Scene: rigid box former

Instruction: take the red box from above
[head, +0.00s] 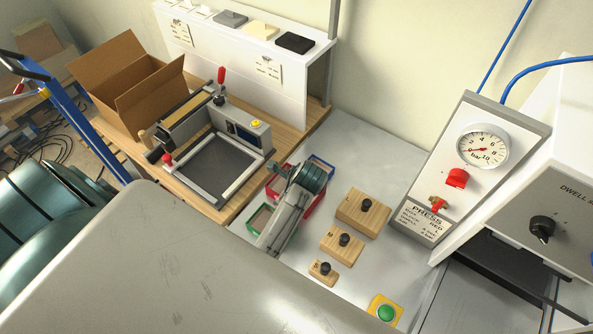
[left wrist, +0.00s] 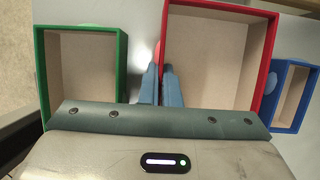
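The red box (left wrist: 270,50) is an open-topped tray with a pale bottom. In the head view its red rim (head: 316,204) shows partly behind my left gripper. In the left wrist view, the blue fingers of my left gripper (left wrist: 160,85) reach down at the box's left wall, one on each side. They look closed together on that wall, with little or no gap. I cannot tell whether the box is lifted. My right gripper is not in view.
A green box (left wrist: 40,70) stands left of the red box and a smaller blue box (left wrist: 275,95) stands right. Knobbed wooden blocks (head: 362,212) and a green button (head: 386,313) lie to the right. A box-forming frame (head: 213,168) and a cardboard box (head: 125,75) stand left.

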